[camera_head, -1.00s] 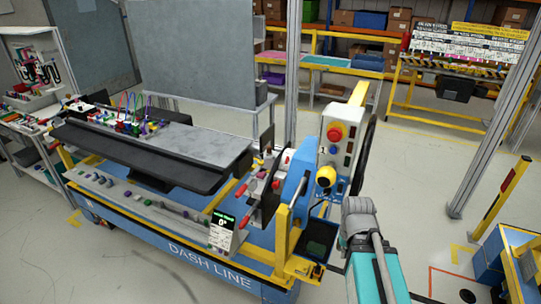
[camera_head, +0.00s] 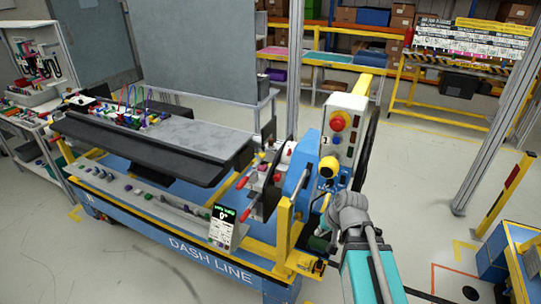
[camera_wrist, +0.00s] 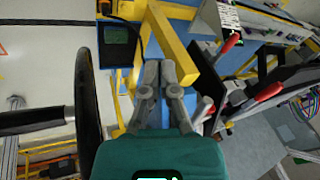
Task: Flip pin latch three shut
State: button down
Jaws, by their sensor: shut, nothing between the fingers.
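The latches show as red-tipped handles on the end bracket of the dashboard fixture. In the head view, one red handle (camera_head: 242,183) sticks out to the left and another (camera_head: 277,178) sits beside the dark plate. In the wrist view, red handles (camera_wrist: 268,92) and (camera_wrist: 230,43) lie to the right of my gripper (camera_wrist: 160,72). My gripper is shut and empty, apart from the handles, in front of the yellow frame. I cannot tell which latch is number three.
A yellow post (camera_head: 283,228) and blue upright (camera_head: 300,165) stand close to my gripper. A control box (camera_head: 341,130) with red and yellow buttons is just behind my wrist. A small dark tray (camera_wrist: 117,45) shows at upper left.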

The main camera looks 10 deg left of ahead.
jog(key=w+a+r+m+t+y+b, duration=0.1)
jog(key=w+a+m+t+y+b, duration=0.1)
jog(key=w+m+t+b, duration=0.1)
jog(key=w+a+r+m+t+y+b, duration=0.1)
jog(key=w+a+r+m+t+b, duration=0.1)
jog(key=w+t, duration=0.3)
jog(key=w+a+r+m+t+y+b, duration=0.2)
jog(key=w+a+m+t+b, duration=0.1)
jog(key=w, duration=0.4)
jog(key=shift+a+r+m+t+y+b, duration=0.1)
jog(key=shift+a+m+t+y+b, duration=0.25)
jog(key=shift+a+m+b, duration=0.5)
jog(key=shift+w+d+r+m+t+h+b, duration=0.1)
jog(key=shift+w+d+m+t+h+b, duration=0.25)
jog(key=shift+m, duration=0.4)
jog(key=shift+w+d+r+m+t+h+b, duration=0.15)
jog(key=shift+w+d+m+t+h, duration=0.25)
jog(key=shift+m, duration=0.3)
jog(key=shift+s, duration=0.1)
send_near(269, 150)
jog(key=w+r, duration=0.2)
jog(key=w, duration=0.2)
jog(key=shift+w+a+r, duration=0.1)
jog(key=shift+w+a, duration=0.15)
jog(key=shift+a, duration=0.45)
jog(key=shift+w+a, duration=0.25)
jog(key=shift+a, duration=0.4)
jog(key=shift+w+a, duration=0.25)
jog(key=shift+a, duration=0.45)
